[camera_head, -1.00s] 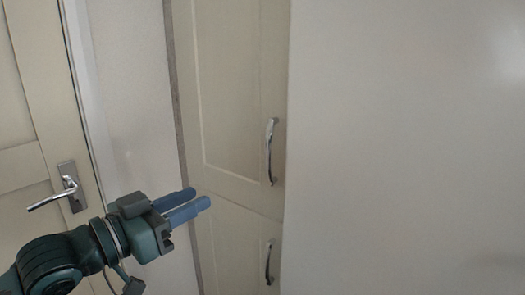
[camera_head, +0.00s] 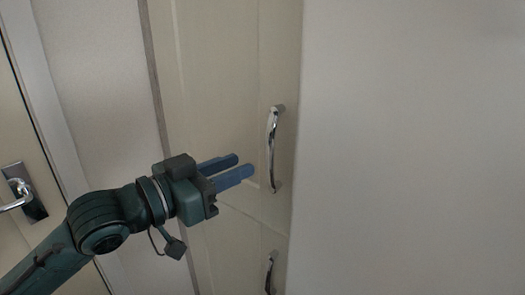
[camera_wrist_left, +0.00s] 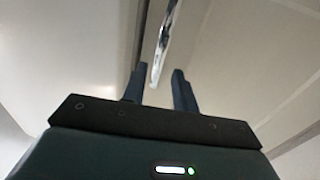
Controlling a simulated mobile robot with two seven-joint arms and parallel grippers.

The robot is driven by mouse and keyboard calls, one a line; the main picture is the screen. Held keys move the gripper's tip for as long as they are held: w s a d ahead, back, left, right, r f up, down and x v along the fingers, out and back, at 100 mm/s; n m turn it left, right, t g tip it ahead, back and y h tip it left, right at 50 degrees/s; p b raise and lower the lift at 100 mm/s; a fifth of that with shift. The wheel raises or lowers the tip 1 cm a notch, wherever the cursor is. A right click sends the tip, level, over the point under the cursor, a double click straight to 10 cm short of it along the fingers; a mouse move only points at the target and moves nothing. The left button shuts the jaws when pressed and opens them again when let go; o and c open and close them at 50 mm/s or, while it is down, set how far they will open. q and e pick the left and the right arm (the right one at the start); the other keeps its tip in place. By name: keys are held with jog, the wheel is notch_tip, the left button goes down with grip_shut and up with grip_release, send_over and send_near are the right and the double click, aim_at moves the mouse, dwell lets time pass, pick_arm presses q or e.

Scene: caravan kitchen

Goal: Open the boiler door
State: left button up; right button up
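A tall cream cabinet has an upper door (camera_head: 215,95) with a vertical chrome handle (camera_head: 273,148) near its right edge. A lower door (camera_head: 235,252) has its own chrome handle (camera_head: 270,272). Which of them is the boiler door is not marked. My left gripper (camera_head: 245,167) is open and empty, its blue fingers pointing at the upper handle from the left, just short of it in the head view. In the left wrist view the handle (camera_wrist_left: 162,45) shows ahead, lined up between the two fingertips (camera_wrist_left: 158,72). My right gripper is not in view.
A plain pale wall or panel (camera_head: 410,150) fills the right side, close beside the handles. At the left are a strip of pale wall (camera_head: 100,90) and another door with a lever handle (camera_head: 22,190).

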aim_at(263, 156)
pick_arm(q)
jog(key=x, duration=0.7)
grip_shut()
dwell(0.5)
